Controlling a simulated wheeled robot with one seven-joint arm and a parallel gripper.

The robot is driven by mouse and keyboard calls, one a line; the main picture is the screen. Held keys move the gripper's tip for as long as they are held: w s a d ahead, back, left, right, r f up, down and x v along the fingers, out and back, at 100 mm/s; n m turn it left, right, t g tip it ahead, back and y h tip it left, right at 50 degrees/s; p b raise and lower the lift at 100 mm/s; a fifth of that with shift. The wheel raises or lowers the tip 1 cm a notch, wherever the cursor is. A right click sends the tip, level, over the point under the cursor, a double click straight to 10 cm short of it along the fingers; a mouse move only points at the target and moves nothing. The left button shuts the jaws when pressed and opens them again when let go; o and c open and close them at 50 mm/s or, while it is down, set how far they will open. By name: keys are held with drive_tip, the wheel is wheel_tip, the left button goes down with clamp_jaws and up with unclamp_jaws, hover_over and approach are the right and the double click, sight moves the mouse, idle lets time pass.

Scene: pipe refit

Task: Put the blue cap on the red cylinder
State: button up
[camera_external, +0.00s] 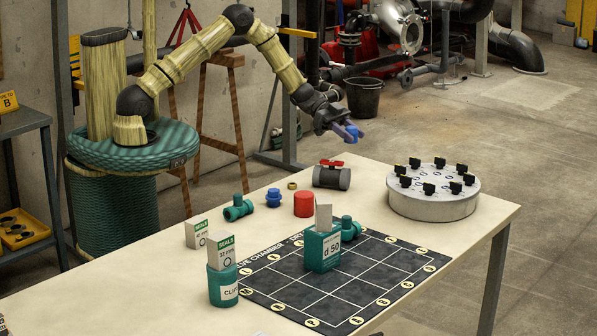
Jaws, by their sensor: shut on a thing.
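My gripper (345,132) is high above the far edge of the table, above the valve with the red handle. It is shut on a small blue piece, which looks like the blue cap (352,131); the fingers hide part of it. The red cylinder (304,205) stands upright on the table, below and to the left of my gripper. Its top is bare. The held piece is well apart from it.
A stepped blue fitting (273,198) and a teal valve (238,208) are left of the cylinder. A grey valve with a red handle (331,176) stands behind it. The teal d 50 box (322,250) is in front, on a black grid mat (290,292). A round grey stand (433,205) is right.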

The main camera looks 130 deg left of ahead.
drive_tip(key=w+d+r+m+h, duration=0.1)
drive_tip(key=d+m+h, duration=0.1)
drive_tip(key=d, duration=0.7)
drive_tip(key=w+d+r+m+g+h, duration=0.1)
drive_tip(key=w+d+r+m+h, duration=0.1)
drive_tip(key=d, duration=0.7)
drive_tip(key=w+d+r+m+h, duration=0.1)
drive_tip(key=w+d+h, duration=0.1)
drive_tip(key=d, duration=0.7)
drive_tip(key=shift+w+r+m+g+h, duration=0.2)
drive_tip(key=shift+m+g+h, duration=0.1)
drive_tip(key=shift+m+g, duration=0.1)
drive_tip(key=shift+a+f, duration=0.1)
hover_over(304, 193)
drive_tip(key=shift+f, duration=3.1)
drive_tip(key=shift+f+b, duration=0.3)
drive_tip(key=shift+f, duration=1.55)
drive_tip(key=shift+f, duration=0.2)
